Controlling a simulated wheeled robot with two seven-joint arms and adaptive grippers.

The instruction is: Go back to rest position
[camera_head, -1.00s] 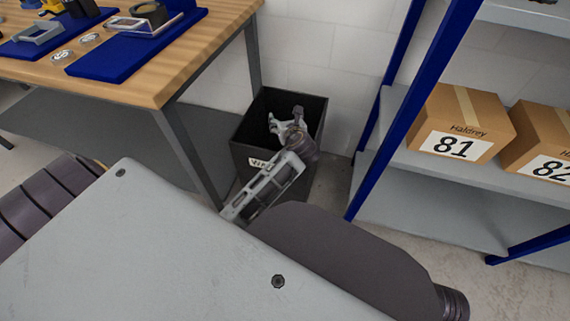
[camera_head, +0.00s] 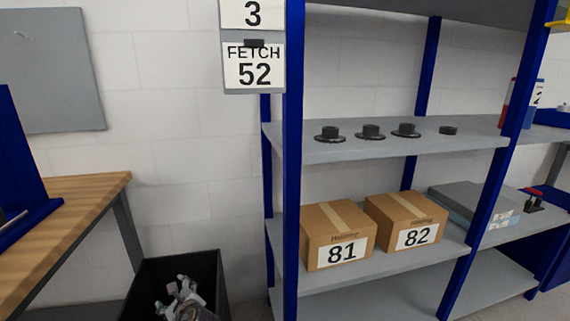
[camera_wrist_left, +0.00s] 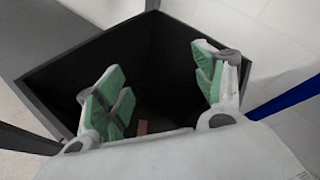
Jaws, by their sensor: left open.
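My left gripper (camera_head: 180,298) is at the black bin (camera_head: 219,285), at the bottom of the head view, over or inside its opening. In the left wrist view the gripper (camera_wrist_left: 160,95) has its two green-padded fingers spread wide apart with nothing between them. The dark bin (camera_wrist_left: 60,75) surrounds the fingers in that view. A small reddish-brown piece (camera_wrist_left: 142,127) shows low between the fingers, apparently down in the bin; I cannot tell what it is. My right gripper is in neither view.
A wooden-topped table (camera_head: 70,220) stands left of the bin. A blue-framed shelf (camera_head: 291,180) stands to the right, with box 81 (camera_head: 322,226), box 82 (camera_head: 392,212) and several black round parts (camera_head: 370,131). A FETCH 52 sign (camera_head: 253,65) hangs on it.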

